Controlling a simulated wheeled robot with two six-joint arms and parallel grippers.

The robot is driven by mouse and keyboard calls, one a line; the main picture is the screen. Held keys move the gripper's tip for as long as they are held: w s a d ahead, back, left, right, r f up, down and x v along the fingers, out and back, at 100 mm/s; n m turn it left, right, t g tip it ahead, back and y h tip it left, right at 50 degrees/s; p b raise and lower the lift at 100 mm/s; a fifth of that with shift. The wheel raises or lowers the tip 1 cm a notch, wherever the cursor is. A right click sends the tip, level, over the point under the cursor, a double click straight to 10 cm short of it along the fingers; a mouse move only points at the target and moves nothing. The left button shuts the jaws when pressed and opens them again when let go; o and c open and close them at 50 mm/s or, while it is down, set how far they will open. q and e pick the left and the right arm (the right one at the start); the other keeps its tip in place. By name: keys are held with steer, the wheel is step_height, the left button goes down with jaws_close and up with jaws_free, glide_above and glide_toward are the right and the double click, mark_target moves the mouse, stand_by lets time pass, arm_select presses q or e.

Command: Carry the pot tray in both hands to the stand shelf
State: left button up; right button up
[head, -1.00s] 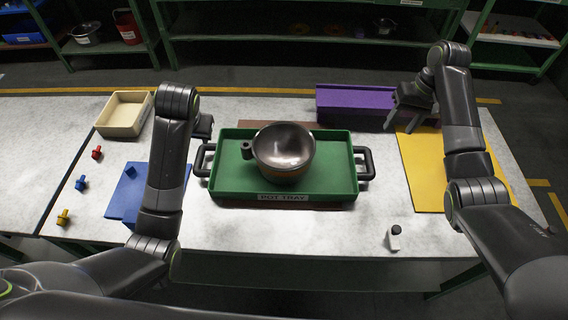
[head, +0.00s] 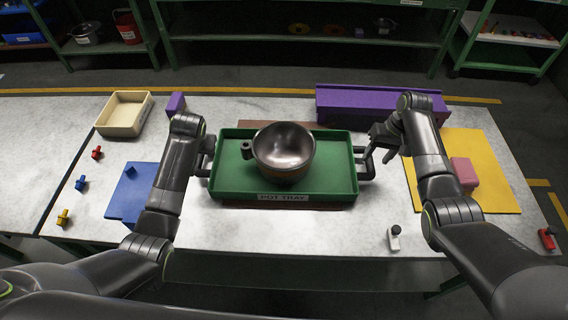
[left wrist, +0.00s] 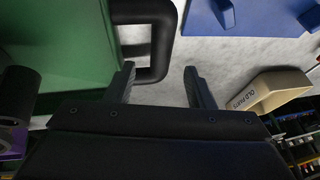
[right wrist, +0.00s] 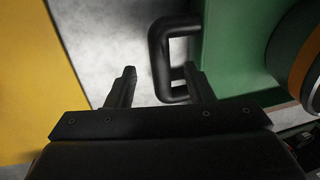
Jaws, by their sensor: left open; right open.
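The green pot tray (head: 230,183), labelled POT TRAY, lies on the marble table with a metal pot (head: 284,150) on it. Black handles stick out at its left and right ends. My left gripper (head: 209,150) is open at the left handle, partly hidden by my arm; in the left wrist view the handle (left wrist: 162,40) shows between the open fingers (left wrist: 160,75). My right gripper (head: 375,152) is open at the right handle; in the right wrist view the handle bar (right wrist: 159,65) lies between the fingers (right wrist: 161,78). I cannot tell which shelf is the stand shelf.
A purple bin (head: 365,103) stands behind the tray. A yellow mat (head: 480,150) with a pink block (head: 464,172) lies right. Green shelves (head: 300,38) line the back.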

mark_target(372, 162)
arm_select(q)
steer(key=shift+x, duration=2.05)
arm_select(e)
steer(key=shift+a+f, duration=0.2)
steer(key=shift+f, duration=0.85)
steer(key=shift+a+f, duration=0.2)
steer(key=shift+f, duration=0.8)
arm_select(q)
jaws_close()
arm_select(e)
jaws_close()
arm_select(q)
steer(key=shift+w+r, duration=0.1)
steer(key=shift+r, duration=0.1)
arm_select(e)
steer(key=shift+w+r, duration=0.15)
steer(key=shift+r, duration=0.1)
